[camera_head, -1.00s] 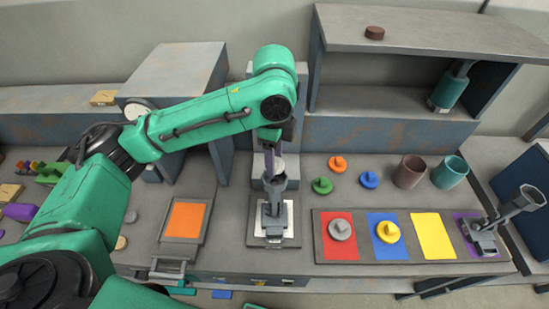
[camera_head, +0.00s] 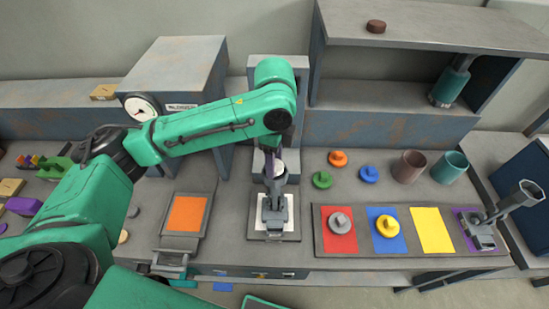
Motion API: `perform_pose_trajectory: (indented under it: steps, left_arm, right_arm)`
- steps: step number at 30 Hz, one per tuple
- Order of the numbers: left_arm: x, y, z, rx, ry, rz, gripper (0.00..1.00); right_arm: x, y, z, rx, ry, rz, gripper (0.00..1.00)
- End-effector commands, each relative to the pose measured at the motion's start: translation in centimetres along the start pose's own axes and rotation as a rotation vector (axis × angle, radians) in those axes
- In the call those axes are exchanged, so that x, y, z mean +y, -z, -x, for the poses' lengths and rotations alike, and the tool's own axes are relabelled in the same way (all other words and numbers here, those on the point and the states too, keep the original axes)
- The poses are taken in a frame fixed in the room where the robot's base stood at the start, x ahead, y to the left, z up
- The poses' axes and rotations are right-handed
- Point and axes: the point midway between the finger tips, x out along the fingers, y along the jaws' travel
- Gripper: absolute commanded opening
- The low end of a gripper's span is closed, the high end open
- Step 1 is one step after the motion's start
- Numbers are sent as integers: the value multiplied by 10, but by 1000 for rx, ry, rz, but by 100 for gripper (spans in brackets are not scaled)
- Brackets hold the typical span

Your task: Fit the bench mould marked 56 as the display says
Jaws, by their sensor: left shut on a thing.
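A grey device with a cup-shaped top (camera_head: 274,208) stands on a white square pad at the bench's centre. A similar grey device (camera_head: 484,229) stands on the purple square at the right. My left gripper (camera_head: 272,163) is just above the cup of the centre device. It is shut on a small pale piece (camera_head: 279,168), mostly hidden by the jaws and the cup. I cannot tell whether the piece touches the cup. No mark 56 is legible. A label (camera_head: 182,107) beside a round dial (camera_head: 141,107) on the grey box is too small to read. My right gripper is out of view.
A tray (camera_head: 412,249) holds coloured squares; a grey knob (camera_head: 340,223) sits on red and a yellow knob (camera_head: 387,226) on blue. Yellow is bare. Orange, green and blue knobs, a brown cup (camera_head: 408,167) and a teal cup (camera_head: 449,168) stand behind. An orange panel (camera_head: 187,213) lies left.

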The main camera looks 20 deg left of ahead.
Motion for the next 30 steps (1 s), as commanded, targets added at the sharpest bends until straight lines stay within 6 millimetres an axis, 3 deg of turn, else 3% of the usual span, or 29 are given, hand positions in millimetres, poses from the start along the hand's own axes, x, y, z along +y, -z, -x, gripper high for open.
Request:
perform_pose_trajectory:
  steps: [11, 12, 14, 25, 30]
  left_arm:
    - [0, 0, 0, 1, -1, 0, 0]
    - [0, 0, 0, 1, -1, 0, 63]
    - [0, 0, 0, 1, -1, 0, 86]
    - [0, 0, 3, 1, 1, 0, 87]
    - [-1, 0, 26, 3, 4, 0, 87]
  right_arm:
    - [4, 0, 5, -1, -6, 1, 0]
    - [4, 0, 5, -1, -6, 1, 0]
    - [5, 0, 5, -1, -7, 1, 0]
    - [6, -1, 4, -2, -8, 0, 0]
    - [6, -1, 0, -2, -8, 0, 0]
